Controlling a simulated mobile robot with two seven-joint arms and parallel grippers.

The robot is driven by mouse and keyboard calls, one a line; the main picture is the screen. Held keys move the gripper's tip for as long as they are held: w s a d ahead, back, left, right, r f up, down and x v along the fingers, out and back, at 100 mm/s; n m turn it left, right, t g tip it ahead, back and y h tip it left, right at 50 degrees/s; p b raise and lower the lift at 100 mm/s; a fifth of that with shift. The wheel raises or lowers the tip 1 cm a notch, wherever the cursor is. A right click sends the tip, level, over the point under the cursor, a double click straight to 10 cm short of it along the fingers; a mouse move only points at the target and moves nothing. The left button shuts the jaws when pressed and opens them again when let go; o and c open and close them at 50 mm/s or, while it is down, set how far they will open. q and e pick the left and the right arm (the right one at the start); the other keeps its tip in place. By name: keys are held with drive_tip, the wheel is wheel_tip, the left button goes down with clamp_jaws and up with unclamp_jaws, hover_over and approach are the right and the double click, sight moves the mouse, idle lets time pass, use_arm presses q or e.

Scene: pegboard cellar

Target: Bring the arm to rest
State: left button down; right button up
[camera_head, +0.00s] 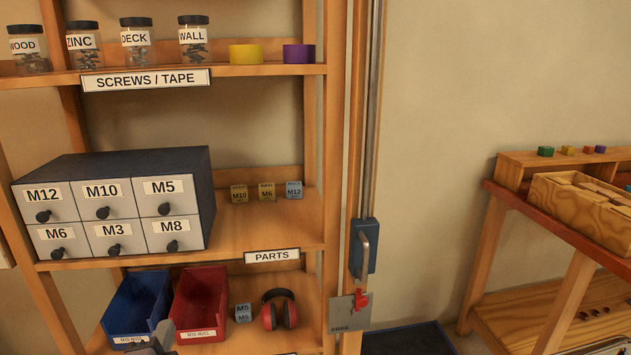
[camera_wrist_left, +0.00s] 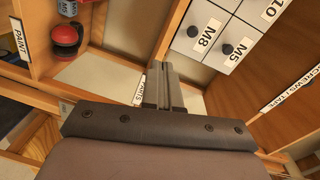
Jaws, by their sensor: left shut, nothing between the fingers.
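My left gripper (camera_head: 164,332) shows only as a grey tip at the bottom edge of the head view, in front of the blue bin and the red bin. In the left wrist view my left gripper (camera_wrist_left: 165,72) has its fingers together, with nothing between them. The fingers point toward the shelf with the PARTS label, apart from the drawers as far as I can tell. The rest of the left arm is out of the head view. My right gripper is in neither view.
A shelf unit holds a drawer cabinet (camera_head: 109,203), a blue bin (camera_head: 137,303), a red bin (camera_head: 200,303) and red earmuffs (camera_head: 280,310). Labelled jars (camera_head: 85,46) stand above. A wooden bench (camera_head: 500,190) stands at far right.

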use_arm(q)
drive_tip(key=s+d+f+n+g+h+p, duration=0.1)
drive_tip(key=s+d+f+n+g+h, duration=0.1)
drive_tip(key=s+f, duration=0.3)
drive_tip(key=s+d+f+n+g+h+p, duration=0.1)
drive_tip(key=s+d+f+n, duration=0.3)
drive_tip(key=s, duration=0.5)
drive_tip(key=s+d+f+n+g+h+p, duration=0.1)
drive_tip(key=s+d+f+n+g+h, duration=0.1)
drive_tip(key=s, duration=0.5)
wheel_tip(320, 180, down, 4)
drive_tip(key=d+n+g, duration=0.1)
drive_tip(key=d+n, duration=0.1)
drive_tip(key=shift+s+r+n+h, duration=0.15)
drive_tip(key=shift+s+n+h, duration=0.15)
drive_tip(key=shift+n+h, duration=0.1)
drive_tip(key=shift+a, duration=0.15)
